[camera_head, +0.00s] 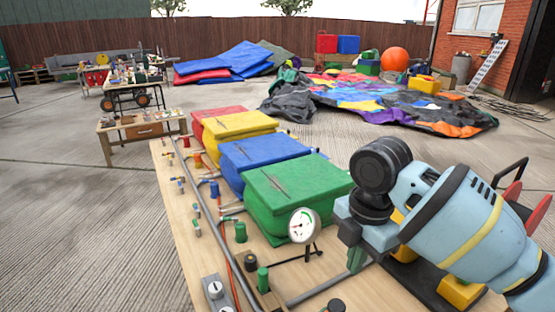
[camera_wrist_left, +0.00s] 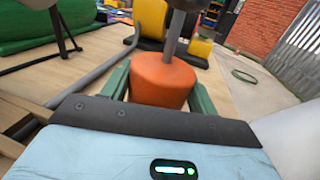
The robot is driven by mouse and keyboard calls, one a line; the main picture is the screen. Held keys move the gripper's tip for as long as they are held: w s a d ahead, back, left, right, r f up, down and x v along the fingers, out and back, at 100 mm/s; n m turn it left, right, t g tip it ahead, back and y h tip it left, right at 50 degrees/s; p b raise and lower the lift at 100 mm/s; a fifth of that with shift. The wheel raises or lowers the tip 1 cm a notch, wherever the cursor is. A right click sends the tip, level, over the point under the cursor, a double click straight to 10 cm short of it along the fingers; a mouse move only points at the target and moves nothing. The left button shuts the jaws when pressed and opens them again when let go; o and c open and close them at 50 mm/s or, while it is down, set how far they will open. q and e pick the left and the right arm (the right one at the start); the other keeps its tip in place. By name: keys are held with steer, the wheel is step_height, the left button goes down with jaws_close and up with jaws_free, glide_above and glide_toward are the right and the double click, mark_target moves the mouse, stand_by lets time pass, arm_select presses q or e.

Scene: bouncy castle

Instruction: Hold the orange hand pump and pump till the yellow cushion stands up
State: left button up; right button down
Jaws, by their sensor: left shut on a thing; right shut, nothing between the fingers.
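The orange hand pump (camera_wrist_left: 162,82) shows in the left wrist view, with a grey shaft above it. My left gripper (camera_wrist_left: 160,97) is shut on it, a green finger on each side. Neither the pump nor my left gripper can be made out in the head view. My right gripper (camera_head: 356,258) is shut and empty over the right part of the wooden board. A yellow cushion (camera_head: 238,126) lies in the row between the red and blue ones, a full, boxy shape with a slightly sagging top.
Blue (camera_head: 262,155) and green (camera_head: 295,195) cushions stand on the wooden board (camera_head: 185,230), beside pipes and valves. A white dial gauge (camera_head: 304,225) stands before the green one. Yellow and black parts (camera_head: 460,292) sit under my right arm. A deflated castle (camera_head: 375,95) lies behind.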

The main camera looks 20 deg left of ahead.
arm_select(q)
steer(key=o, duration=1.4)
steer(key=shift+c, duration=0.2)
steer(key=v, duration=1.2)
